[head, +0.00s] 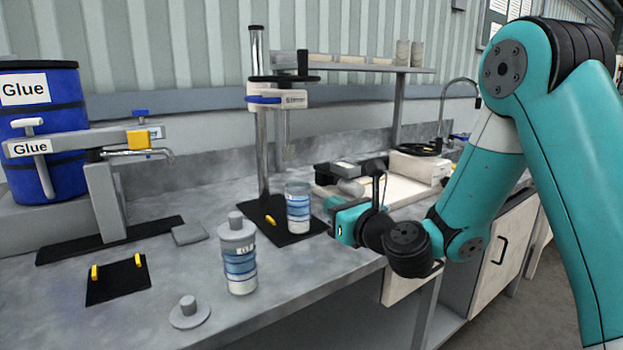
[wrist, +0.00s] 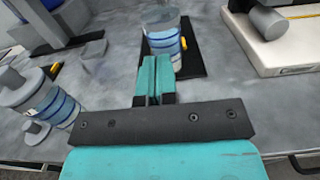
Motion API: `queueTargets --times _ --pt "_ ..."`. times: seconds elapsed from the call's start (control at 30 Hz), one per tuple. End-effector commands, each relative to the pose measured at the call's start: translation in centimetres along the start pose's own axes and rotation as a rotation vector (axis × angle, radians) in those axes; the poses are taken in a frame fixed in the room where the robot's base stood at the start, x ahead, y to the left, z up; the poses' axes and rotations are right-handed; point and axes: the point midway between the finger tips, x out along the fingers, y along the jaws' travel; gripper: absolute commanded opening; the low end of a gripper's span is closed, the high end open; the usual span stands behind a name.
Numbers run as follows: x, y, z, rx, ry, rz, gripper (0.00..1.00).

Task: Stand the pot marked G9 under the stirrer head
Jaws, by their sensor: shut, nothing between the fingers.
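The stirrer head (head: 280,98) sits on a tall post above a black base plate (head: 306,228). An open, clear pot with blue bands (head: 298,210) stands upright on that plate; it also shows in the wrist view (wrist: 162,45). I cannot read its mark. A second pot with blue bands and a grey lid (head: 239,262) stands on the bench to the left; its label starts with G, the rest is unclear. It also shows in the wrist view (wrist: 45,103). My gripper (wrist: 156,65) is shut and empty, its fingertips close in front of the open pot.
A loose grey lid (head: 190,314) lies near the front edge. A black pad with yellow pegs (head: 118,280) and a glue dispenser (head: 95,150) with a blue drum (head: 45,130) are at left. Bare bench lies between.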

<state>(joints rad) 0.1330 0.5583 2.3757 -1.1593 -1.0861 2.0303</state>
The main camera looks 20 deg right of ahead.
Motion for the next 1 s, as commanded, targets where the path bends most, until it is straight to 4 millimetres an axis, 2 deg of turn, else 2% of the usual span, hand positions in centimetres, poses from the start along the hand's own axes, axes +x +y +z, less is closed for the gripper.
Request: queueTargets --times 0.03,0.4,0.6,1.0 --pt "1.0 0.1 0.8 -0.001 0.002 0.002 0.00" --pt "6.4 0.1 0.6 -0.002 0.001 0.001 0.00" --pt "7.7 0.0 0.2 -0.001 0.000 0.000 0.00" --pt "8.0 0.0 -0.1 -0.001 0.000 -0.001 0.00"
